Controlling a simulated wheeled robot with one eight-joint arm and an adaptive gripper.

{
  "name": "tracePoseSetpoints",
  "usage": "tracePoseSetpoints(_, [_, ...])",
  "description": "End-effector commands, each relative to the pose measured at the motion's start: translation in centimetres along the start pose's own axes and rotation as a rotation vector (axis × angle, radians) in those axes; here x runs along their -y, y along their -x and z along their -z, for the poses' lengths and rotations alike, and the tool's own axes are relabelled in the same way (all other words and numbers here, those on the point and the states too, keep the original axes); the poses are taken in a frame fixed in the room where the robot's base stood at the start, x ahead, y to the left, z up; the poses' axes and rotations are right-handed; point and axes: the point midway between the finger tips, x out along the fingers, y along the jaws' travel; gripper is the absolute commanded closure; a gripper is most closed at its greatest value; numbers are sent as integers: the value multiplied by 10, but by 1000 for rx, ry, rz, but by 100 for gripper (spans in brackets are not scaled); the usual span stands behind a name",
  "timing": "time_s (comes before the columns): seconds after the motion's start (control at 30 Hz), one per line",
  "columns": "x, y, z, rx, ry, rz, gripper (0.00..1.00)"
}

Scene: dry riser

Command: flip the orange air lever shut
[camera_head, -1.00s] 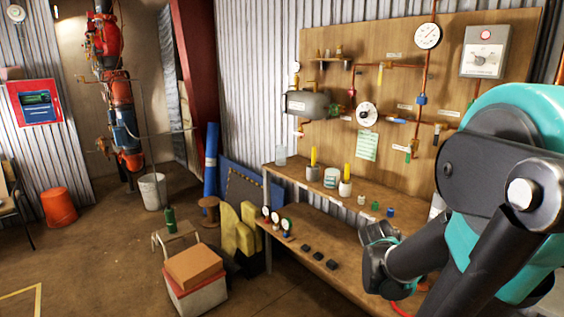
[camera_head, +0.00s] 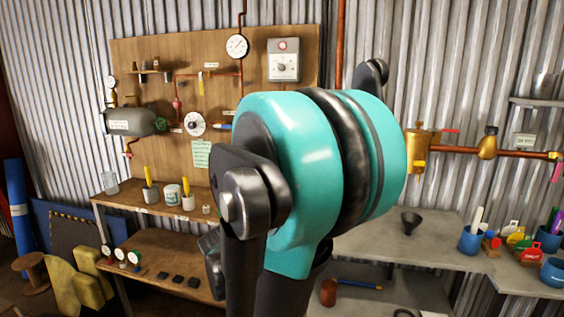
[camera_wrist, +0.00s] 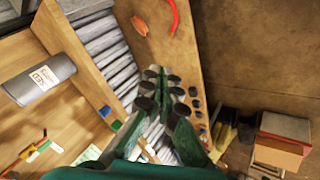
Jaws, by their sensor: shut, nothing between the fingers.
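I cannot pick out the orange air lever for certain. In the wrist view a small orange part (camera_wrist: 27,152), with red and green bits beside it, shows at the lower left on a wooden panel. The wooden board (camera_head: 150,60) in the head view carries a grey tank (camera_head: 130,121), gauges, copper pipes and small valves; my arm covers part of its right side. My gripper (camera_wrist: 163,90) is shut and empty, its dark fingertips close together, touching nothing that I can make out. In the head view it is mostly hidden behind my arm.
A wooden bench (camera_head: 150,207) stands below the board, with cups and small parts. At right, a grey worktop (camera_head: 385,243) holds a black funnel (camera_head: 411,222) and blue cups. Above it, a brass valve (camera_head: 416,150) with a red handle sits on a copper pipe.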

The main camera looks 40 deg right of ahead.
Motion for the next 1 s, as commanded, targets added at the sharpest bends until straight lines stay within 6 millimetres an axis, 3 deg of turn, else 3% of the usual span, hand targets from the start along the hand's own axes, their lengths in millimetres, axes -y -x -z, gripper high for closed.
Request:
tracePoseSetpoints(0.03, [-32, -7, 10, 0, 65, -97, 100])
tracePoseSetpoints(0.2, [-135, -16, 40, 35, 358, -426, 100])
tracePoseSetpoints(0.3, [-188, -15, 59, 89, 549, -602, 100])
tracePoseSetpoints(0.5, [-271, -11, 98, 262, 972, -899, 100])
tracePoseSetpoints(0.7, [-316, -16, 129, 474, 1376, -1081, 100])
tracePoseSetpoints(0.83, [-328, -22, 139, 572, 1545, -1130, 100])
tracePoseSetpoints(1.0, [-334, -27, 145, 621, 1628, -1149, 100])
